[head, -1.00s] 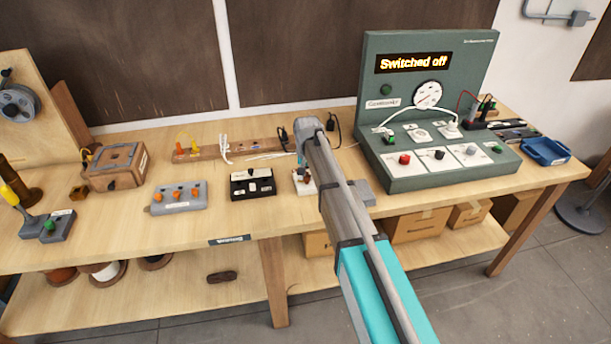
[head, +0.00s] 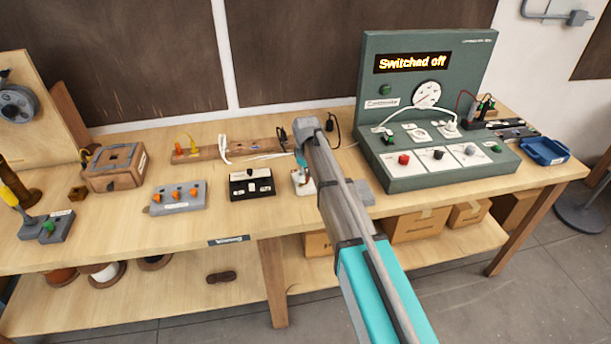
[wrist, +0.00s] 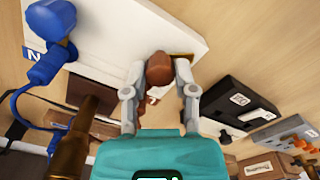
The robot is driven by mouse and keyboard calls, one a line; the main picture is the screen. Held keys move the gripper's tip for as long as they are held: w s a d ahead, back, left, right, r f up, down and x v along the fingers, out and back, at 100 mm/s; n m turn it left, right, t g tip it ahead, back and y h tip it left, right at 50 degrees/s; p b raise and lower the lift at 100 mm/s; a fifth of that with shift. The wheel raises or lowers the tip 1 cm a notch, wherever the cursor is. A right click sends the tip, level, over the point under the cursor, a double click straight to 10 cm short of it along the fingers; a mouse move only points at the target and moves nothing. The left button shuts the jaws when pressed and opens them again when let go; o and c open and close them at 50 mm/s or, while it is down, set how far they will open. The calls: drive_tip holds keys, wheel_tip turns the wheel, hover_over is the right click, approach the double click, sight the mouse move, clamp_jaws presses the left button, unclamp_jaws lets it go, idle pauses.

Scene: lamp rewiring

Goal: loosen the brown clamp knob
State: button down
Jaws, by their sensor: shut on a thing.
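The brown clamp knob (wrist: 159,70) is in the wrist view, on a white block (wrist: 120,28) that lies on the bench. My gripper (wrist: 158,82) has one finger on each side of the knob and is shut on it. A small brass-coloured plate edge shows just beyond the knob. In the head view the white block (head: 302,184) shows beside my arm, which hides most of it. The knob itself and the gripper's fingers are hard to make out there.
A black switch block (head: 251,184) and a grey block with orange knobs (head: 178,198) stand to the left. The green test panel (head: 425,75) reads "Switched off". In the wrist view a blue part (wrist: 48,45) and a brass cylinder (wrist: 84,130) are close on the left.

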drive_tip(key=n, duration=0.5)
drive_tip(key=shift+w+a+n, duration=0.1)
drive_tip(key=shift+n, duration=0.2)
drive_tip(key=n, duration=0.5)
drive_tip(key=shift+n, duration=0.3)
drive_tip(key=c, duration=0.7)
unclamp_jaws()
drive_tip(key=shift+a, duration=0.1)
